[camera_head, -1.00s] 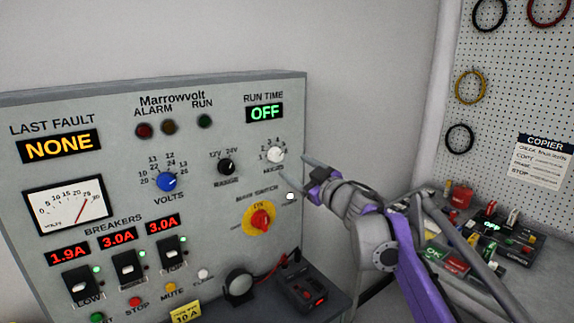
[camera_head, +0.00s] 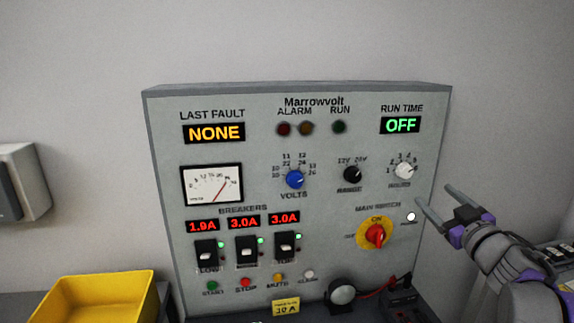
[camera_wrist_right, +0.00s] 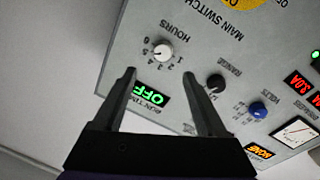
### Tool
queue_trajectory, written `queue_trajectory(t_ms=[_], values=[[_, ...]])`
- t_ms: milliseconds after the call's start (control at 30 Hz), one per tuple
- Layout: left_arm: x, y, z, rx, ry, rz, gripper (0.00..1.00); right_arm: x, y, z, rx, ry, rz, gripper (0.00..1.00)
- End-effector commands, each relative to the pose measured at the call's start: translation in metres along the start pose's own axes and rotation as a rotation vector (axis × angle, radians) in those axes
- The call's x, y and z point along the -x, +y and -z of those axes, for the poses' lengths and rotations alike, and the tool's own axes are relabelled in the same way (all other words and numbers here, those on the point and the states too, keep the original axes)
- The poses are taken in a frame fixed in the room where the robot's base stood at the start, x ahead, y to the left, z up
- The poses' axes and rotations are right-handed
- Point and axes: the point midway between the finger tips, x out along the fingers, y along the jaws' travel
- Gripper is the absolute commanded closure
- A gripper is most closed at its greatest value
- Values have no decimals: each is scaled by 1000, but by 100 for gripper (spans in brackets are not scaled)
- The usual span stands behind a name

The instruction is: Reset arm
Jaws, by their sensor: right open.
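My right gripper (camera_head: 441,205) is open and empty at the right edge of the grey Marrowvolt panel (camera_head: 300,150). Its two fingers point left, apart from each other, near the white hours knob (camera_head: 403,170). In the right wrist view the open fingers (camera_wrist_right: 165,95) frame the green OFF display (camera_wrist_right: 150,97), and the hours knob (camera_wrist_right: 163,50) shows just past them. The red main switch (camera_head: 376,235) sits on its yellow plate below. The blue volts knob (camera_head: 295,180) and black range knob (camera_head: 352,174) are further left. My left gripper is not in view.
Breaker switches (camera_head: 246,251) with red displays sit at the panel's lower left. A yellow bin (camera_head: 95,300) stands at the lower left. A round black-rimmed part (camera_head: 341,296) is at the panel's foot. A grey box (camera_head: 22,183) hangs on the left wall.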

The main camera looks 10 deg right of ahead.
Motion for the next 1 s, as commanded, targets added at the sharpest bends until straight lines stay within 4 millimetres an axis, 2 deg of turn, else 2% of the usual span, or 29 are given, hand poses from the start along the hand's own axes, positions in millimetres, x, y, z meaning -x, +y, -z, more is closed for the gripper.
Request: queue_trajectory(t_ms=[67, 133, 267, 400, 500, 600, 700, 800, 900, 1000], values=[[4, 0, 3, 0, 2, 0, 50, 6, -10, -3, -26, -25, -68, 26], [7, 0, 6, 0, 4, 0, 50, 18, -21, -16, -63, -81, -146, 26], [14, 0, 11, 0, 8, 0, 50, 56, -61, -63, -157, -275, -243, 26], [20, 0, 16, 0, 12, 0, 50, 112, -128, -126, -251, -543, -217, 26], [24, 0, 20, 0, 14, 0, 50, 154, -181, -163, -297, -719, -134, 26], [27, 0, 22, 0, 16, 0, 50, 197, -231, -191, -328, -870, -22, 26], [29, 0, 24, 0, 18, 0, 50, 236, -272, -210, -346, -989, 93, 26], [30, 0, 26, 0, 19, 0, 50, 264, -301, -220, -352, -1067, 186, 26], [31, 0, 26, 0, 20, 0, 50, 282, -316, -225, -356, -1110, 243, 26], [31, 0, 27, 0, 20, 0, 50, 288, -322, -227, -356, -1126, 264, 26]])
